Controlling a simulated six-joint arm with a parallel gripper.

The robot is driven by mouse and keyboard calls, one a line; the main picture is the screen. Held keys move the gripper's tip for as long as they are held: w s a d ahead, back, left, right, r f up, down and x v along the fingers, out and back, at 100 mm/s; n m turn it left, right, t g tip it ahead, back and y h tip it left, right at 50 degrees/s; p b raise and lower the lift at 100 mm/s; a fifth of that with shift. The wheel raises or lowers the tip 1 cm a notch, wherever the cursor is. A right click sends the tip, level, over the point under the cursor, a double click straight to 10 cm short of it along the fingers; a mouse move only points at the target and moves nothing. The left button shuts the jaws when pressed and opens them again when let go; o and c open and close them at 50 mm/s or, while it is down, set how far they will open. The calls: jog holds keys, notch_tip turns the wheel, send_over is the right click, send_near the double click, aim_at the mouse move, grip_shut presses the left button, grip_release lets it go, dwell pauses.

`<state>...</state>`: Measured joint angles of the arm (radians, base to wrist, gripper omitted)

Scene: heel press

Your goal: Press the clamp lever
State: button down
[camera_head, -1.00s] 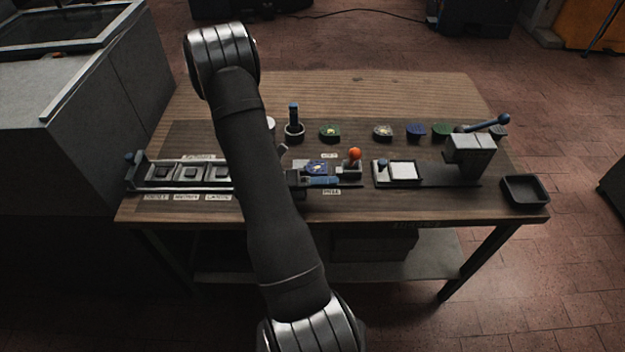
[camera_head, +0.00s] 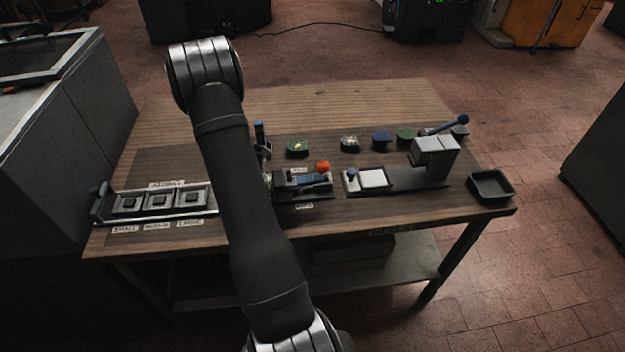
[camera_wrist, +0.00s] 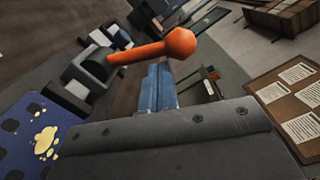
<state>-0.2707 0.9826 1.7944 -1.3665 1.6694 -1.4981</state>
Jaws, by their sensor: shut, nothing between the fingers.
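The clamp lever, an orange arm with a round orange knob, is in the middle of the bench (camera_head: 323,166). In the wrist view the lever (camera_wrist: 150,50) crosses just past my fingertips, its knob on the right and its other end at a grey-and-black clamp block (camera_wrist: 88,80). My gripper (camera_head: 312,180) is close by the lever in the head view; its blue fingers (camera_wrist: 158,85) are together and empty. I cannot tell whether they touch the lever. A blue card with a yellow patch (camera_wrist: 42,140) lies at lower left in the wrist view. My arm hides part of the bench.
A grey press with a blue-tipped handle (camera_head: 435,155), a white pad (camera_head: 373,178) and a black tray (camera_head: 491,185) are at right.

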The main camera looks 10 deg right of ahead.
jog(key=shift+w+r+n, duration=0.3)
jog(key=shift+w+n, duration=0.05)
jog(key=shift+n, duration=0.35)
jog(key=shift+w+r+n, duration=0.2)
jog(key=shift+w+n, duration=0.65)
jog(key=shift+n, duration=0.2)
jog(key=shift+w+r+n, duration=0.25)
jog(key=shift+w+n, duration=0.6)
jog(key=shift+n, duration=0.15)
jog(key=shift+w+r+n, duration=0.2)
jog(key=shift+w+n, duration=0.65)
jog(key=shift+n, duration=0.2)
jog(key=shift+w, duration=0.15)
jog(key=s+a+r, duration=0.1)
jog(key=s+a, duration=0.3)
jog(key=a, duration=0.6)
jog(key=shift+a+r, duration=0.4)
